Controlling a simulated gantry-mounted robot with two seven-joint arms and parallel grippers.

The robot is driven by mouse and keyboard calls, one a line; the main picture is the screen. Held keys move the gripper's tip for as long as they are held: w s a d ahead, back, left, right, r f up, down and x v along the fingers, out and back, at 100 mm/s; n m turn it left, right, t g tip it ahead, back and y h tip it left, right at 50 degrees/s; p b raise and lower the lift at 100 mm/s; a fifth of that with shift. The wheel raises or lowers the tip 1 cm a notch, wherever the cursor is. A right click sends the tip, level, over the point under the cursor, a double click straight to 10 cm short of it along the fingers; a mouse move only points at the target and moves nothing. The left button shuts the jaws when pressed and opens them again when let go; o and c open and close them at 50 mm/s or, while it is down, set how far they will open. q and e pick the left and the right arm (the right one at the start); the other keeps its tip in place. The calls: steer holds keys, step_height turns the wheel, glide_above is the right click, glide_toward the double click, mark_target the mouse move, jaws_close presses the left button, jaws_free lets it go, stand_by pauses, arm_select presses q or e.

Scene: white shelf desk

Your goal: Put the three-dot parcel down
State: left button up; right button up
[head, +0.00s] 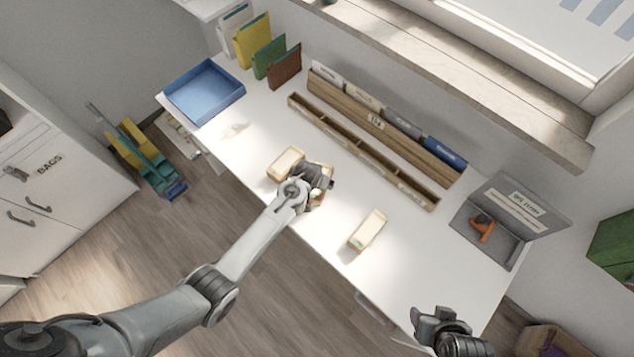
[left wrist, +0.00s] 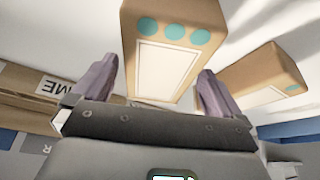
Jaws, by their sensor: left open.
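The three-dot parcel (left wrist: 166,72) is a tan box with three teal dots and a pale label panel. In the left wrist view it is between the spread fingers of my left gripper (left wrist: 157,88), with space on both sides. In the head view my left gripper (head: 319,181) is low over the front of the desk and hides most of the parcel beneath it. A second tan parcel (left wrist: 258,82), with a teal dot visible, is to its right in the wrist view. My right gripper (head: 438,319) is at the lower right, apart from the parcels; its jaw opening is unclear.
A tan parcel (head: 285,163) lies left of my left gripper and another (head: 367,230) lies to its right on the white desk (head: 408,262). A long wooden divider (head: 362,150) runs behind. A blue tray (head: 204,92) is far left; a grey open case (head: 489,246) is right.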

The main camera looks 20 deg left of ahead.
arm_select(q)
steer(key=c, duration=1.2)
steer(key=shift+r, duration=0.2)
